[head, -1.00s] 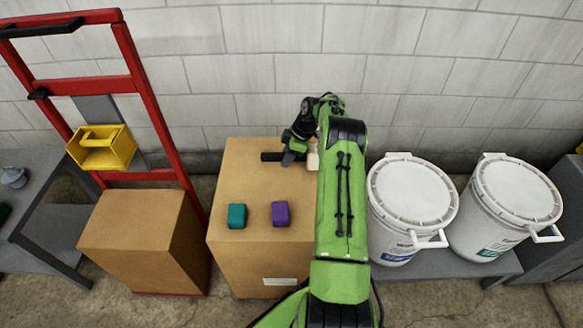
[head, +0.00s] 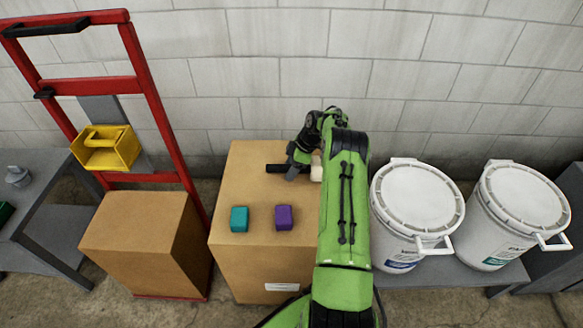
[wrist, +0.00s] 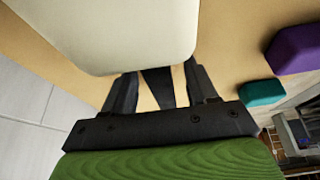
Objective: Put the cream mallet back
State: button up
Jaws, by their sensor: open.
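The cream mallet is at the far right part of the tall cardboard box's top (head: 262,192). Its cream head (head: 316,169) shows beside my arm, partly hidden, and its black handle (head: 275,168) points left. In the wrist view the cream head (wrist: 125,30) fills the upper left. My gripper (head: 296,170) is over the handle, close to the head. In the wrist view its open fingers (wrist: 160,90) stand on either side of the dark handle, with tan gaps showing. The mallet looks to lie on the box top, but contact is hard to see.
A teal block (head: 239,219) and a purple block (head: 283,217) sit nearer on the same box top. Two white buckets (head: 416,207) stand right of my arm. A red hand truck with a yellow bin (head: 107,149) and another carton (head: 140,235) are left. A block wall stands behind.

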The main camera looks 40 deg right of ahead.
jog(key=p+v, duration=0.3)
jog(key=v, duration=0.9)
jog(key=s+a+r+m+h, duration=0.1)
jog(key=s+a+r+m, duration=0.1)
jog(key=a+r, duration=0.9)
jog(key=s+a+r+m+h, duration=0.2)
jog(key=a+r, duration=0.9)
jog(key=s+a+r+m+t, duration=0.1)
jog(key=s+a+r+m, duration=0.2)
jog(key=s+a, duration=0.8)
jog(key=s+f+m+t, duration=0.1)
jog(key=s+f+m, duration=0.2)
jog(key=s, duration=0.9)
jog(key=shift+s+d+t, duration=0.15)
jog(key=shift+s+t, duration=0.05)
jog(key=shift+t, duration=0.1)
notch_tip(320, 180, up, 15)
jog(key=p, duration=1.5)
jog(key=shift+f, duration=0.15)
